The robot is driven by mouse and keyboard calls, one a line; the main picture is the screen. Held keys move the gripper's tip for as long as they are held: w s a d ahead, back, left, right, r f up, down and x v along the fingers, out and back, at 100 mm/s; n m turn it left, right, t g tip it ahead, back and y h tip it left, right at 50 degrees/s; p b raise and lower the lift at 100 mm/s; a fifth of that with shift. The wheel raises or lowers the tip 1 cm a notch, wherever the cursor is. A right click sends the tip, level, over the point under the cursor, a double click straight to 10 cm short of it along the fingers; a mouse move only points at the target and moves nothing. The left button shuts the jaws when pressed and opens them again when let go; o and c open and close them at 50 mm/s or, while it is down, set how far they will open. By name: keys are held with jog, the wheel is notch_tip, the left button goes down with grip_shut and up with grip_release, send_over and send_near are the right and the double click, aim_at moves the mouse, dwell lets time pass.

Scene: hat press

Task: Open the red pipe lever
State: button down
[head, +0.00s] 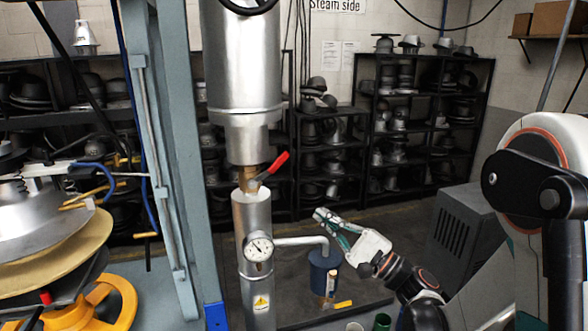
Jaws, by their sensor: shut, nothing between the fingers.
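The red pipe lever (275,165) sticks out up and to the right from a brass valve (249,180). The valve sits between the wide upper metal cylinder (243,75) and the narrower silver pipe (253,215) below. My gripper (319,216) is to the right of the pipe and lower than the lever in the picture, apart from the lever. Its fingers are closed together with nothing visible between them, pointing up and left. My arm reaches in from the right.
A grey upright post (160,150) stands left of the pipe. Black shelves of hat moulds (400,130) line the back wall. A grey box (466,228) stands at right.

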aim_at(271, 167)
jog(key=w+a+r+m+t+p, duration=0.1)
jog(key=w+a+r, duration=0.4)
jog(key=a+r, duration=0.2)
jog(key=shift+a+r+m+t+y+p, duration=0.3)
jog(key=shift+r+t+y+p, duration=0.1)
jog(key=shift+r, duration=0.3)
jog(key=shift+r, duration=0.1)
jog(key=shift+r+n+g, duration=0.2)
jog(key=shift+n+g, duration=0.3)
